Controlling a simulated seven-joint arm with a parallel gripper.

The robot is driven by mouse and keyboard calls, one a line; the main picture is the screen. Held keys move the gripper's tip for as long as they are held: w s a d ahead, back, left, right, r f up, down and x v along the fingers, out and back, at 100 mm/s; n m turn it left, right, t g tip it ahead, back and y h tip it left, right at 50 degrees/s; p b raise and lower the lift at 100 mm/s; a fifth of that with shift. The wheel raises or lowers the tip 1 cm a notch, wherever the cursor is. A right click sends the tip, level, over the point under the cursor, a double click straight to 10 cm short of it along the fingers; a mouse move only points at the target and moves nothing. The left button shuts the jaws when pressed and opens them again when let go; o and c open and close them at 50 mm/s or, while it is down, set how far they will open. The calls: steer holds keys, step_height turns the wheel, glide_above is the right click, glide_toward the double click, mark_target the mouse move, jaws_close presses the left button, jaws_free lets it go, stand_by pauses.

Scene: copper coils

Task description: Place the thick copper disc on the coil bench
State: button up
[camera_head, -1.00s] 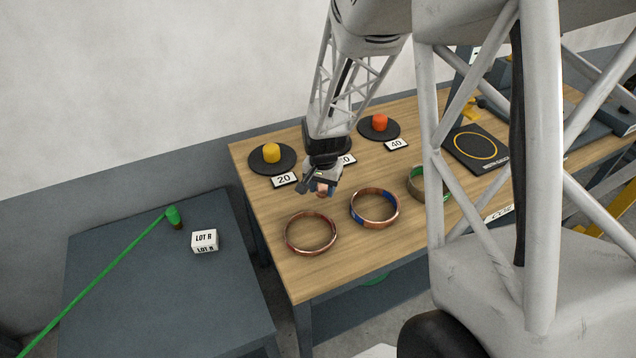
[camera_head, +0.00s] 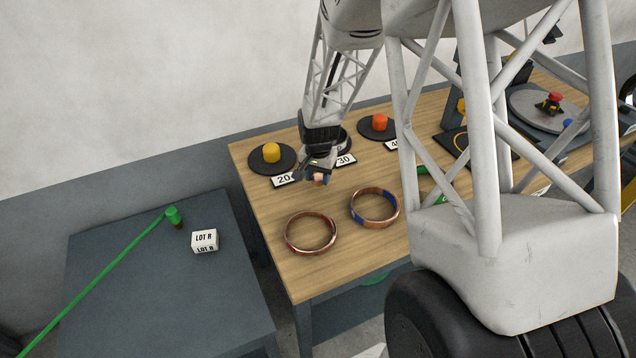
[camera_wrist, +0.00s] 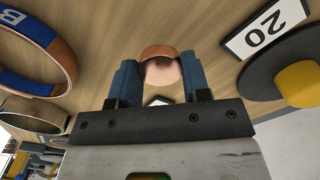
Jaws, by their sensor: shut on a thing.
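My gripper (camera_head: 318,180) is above the wooden bench, in front of the 20 and 30 cards. In the wrist view its two blue fingers (camera_wrist: 158,82) are shut on a copper disc (camera_wrist: 160,70), a small round copper-coloured piece between the fingertips. The disc (camera_head: 320,180) shows only as a small copper spot in the head view. How thick it is I cannot tell. The wooden bench (camera_head: 270,215) carries copper rings: a reddish one (camera_head: 290,242) at the front left and one with blue sections (camera_head: 357,212) to its right.
Black round bases with a yellow knob (camera_head: 271,153) and an orange knob (camera_head: 380,122) stand at the bench's back. A black square plate with a yellow circle (camera_head: 450,147) lies further right. A grey table (camera_head: 130,270) with a LOT R block (camera_head: 204,241) stands left.

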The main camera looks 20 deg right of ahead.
mark_target(318, 178)
steer(key=shift+f, duration=1.5)
steer(key=shift+f, duration=0.15)
steer(key=o, duration=1)
steer(key=shift+o, duration=0.2)
steer(key=shift+r, duration=6.15)
